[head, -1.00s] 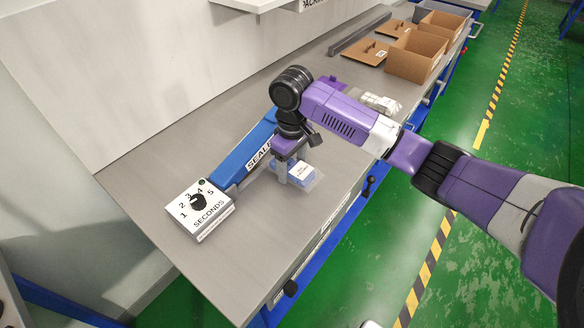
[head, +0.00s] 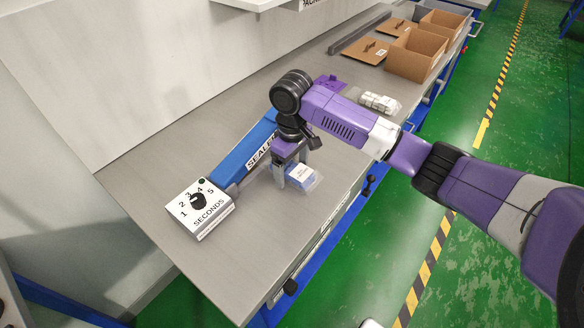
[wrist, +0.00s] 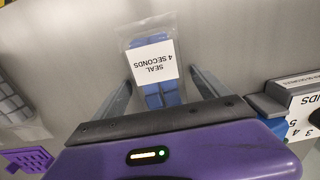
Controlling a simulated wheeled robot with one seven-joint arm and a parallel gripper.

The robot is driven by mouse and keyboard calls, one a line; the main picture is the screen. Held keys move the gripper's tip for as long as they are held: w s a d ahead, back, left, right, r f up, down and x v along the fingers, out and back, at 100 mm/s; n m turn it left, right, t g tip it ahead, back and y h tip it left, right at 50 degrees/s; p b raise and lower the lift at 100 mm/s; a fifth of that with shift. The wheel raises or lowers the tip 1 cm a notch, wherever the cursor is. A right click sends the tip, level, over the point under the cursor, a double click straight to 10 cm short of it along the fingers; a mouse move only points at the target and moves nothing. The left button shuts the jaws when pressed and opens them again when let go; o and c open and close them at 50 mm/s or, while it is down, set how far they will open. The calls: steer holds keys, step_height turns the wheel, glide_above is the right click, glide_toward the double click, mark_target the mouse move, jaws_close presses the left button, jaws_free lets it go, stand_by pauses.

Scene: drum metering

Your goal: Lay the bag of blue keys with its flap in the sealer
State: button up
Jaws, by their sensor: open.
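The bag of blue keys (head: 303,177) is a clear bag with blue contents and a white label. It lies near the bench's front edge, beside the sealer. In the wrist view the bag (wrist: 158,88) has a label reading "SEAL 4 SECONDS", and its clear end extends away from my gripper. My gripper (head: 293,184) is open, its fingers on either side of the bag; a gap shows beside the fingers in the wrist view (wrist: 160,90). The sealer (head: 258,150) is a long blue bar, partly hidden behind my arm, with a white numbered dial box (head: 202,212).
A bag of pale pieces (head: 380,102) lies farther along the bench. A purple perforated part (head: 328,82) lies behind my arm. Open cardboard boxes (head: 415,58) stand at the far end. The near bench surface (head: 250,250) is clear.

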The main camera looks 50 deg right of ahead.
mark_target(292, 167)
step_height(292, 167, up, 12)
stand_by(0.5)
steer(key=shift+r, duration=0.1)
